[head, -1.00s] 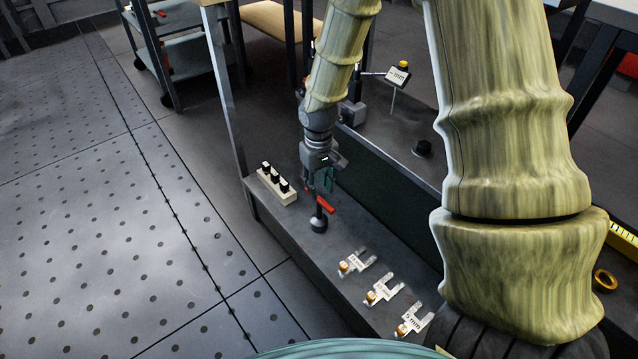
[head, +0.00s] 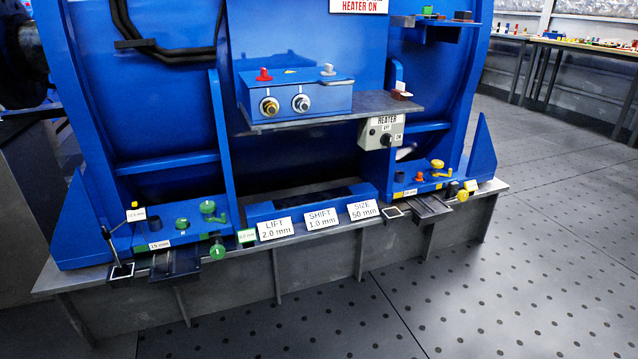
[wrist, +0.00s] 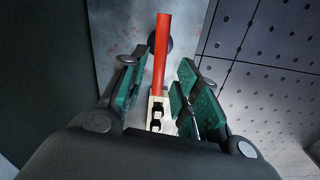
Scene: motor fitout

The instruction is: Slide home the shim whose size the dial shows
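My gripper (wrist: 160,88) shows only in the wrist view. Its green-padded fingers stand apart on either side of a red bar (wrist: 162,55), with a gap to each side, and hold nothing that I can see. The shims cannot be made out in the views of now. In the head view a small readout (head: 136,214) stands on a stalk at the motor's left foot; its figure is too small to read surely. The left foot has green knobs (head: 208,207) and a dark slide tray (head: 175,262). The right foot has yellow knobs (head: 437,164) and another dark tray (head: 428,206).
The blue motor (head: 150,100) stands on a grey plinth (head: 330,262). Cards read LIFT 2.0 mm (head: 276,228), SHIFT 1.0 mm (head: 322,219) and SIZE 50 mm (head: 363,210). A heater switch box (head: 381,133) hangs below a shelf. A pale block with black-topped pegs (wrist: 157,113) lies below my gripper.

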